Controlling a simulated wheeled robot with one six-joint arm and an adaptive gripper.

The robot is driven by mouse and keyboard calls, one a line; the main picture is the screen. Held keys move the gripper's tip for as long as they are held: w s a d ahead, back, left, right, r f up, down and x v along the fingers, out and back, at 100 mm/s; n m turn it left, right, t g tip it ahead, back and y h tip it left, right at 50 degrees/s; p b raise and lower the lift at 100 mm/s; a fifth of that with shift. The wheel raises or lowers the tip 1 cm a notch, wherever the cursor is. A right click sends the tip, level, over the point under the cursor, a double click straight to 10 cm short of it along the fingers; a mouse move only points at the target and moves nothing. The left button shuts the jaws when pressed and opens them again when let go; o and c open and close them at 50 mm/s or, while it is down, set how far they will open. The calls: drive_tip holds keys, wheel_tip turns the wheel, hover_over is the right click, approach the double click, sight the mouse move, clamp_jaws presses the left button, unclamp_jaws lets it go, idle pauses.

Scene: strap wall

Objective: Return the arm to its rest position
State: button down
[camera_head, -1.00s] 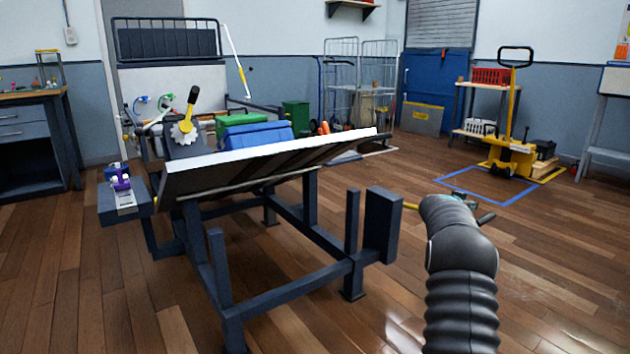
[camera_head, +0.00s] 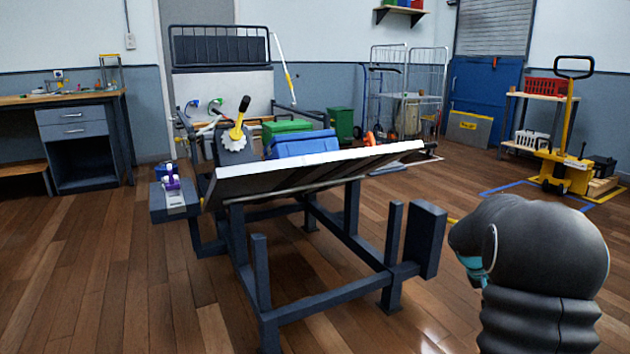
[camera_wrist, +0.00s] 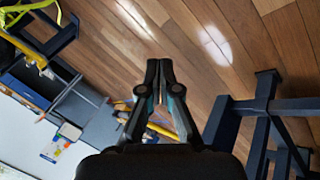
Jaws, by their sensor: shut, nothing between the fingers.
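My arm fills the lower right of the head view, folded and bent, to the right of the tilted bench. The fingers are hidden there behind the arm's own dark links. In the wrist view my gripper (camera_wrist: 159,68) is seen from behind, with its two dark fingers together at the tips. Nothing is held between them. Bare wooden floor lies beyond the tips.
The tilted bench (camera_head: 300,172) on dark legs stands left of my arm, its dark end block (camera_head: 425,240) closest. A yellow pallet truck (camera_head: 565,170) stands back right, a drawer desk (camera_head: 75,133) at left.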

drive_tip(key=s+a+r+n+t+y+p, duration=0.1)
drive_tip(key=s+a+r+y+p, duration=0.1)
drive_tip(key=s+a+r, duration=0.4)
drive_tip(key=s+a+r+n+t+y+p, duration=0.2)
drive_tip(key=s+a+r, duration=0.5)
drive_tip(key=s+a, duration=0.6)
drive_tip(key=s+a+r+n+t+y+p, duration=0.1)
drive_tip(key=s+a+r+p, duration=0.3)
drive_tip(key=s+a, duration=0.6)
drive_tip(key=a+r+y, duration=0.1)
drive_tip(key=a+r, duration=0.1)
drive_tip(key=a, duration=0.2)
drive_tip(key=shift+r+t+y, duration=0.15)
drive_tip(key=shift+t+y, duration=0.25)
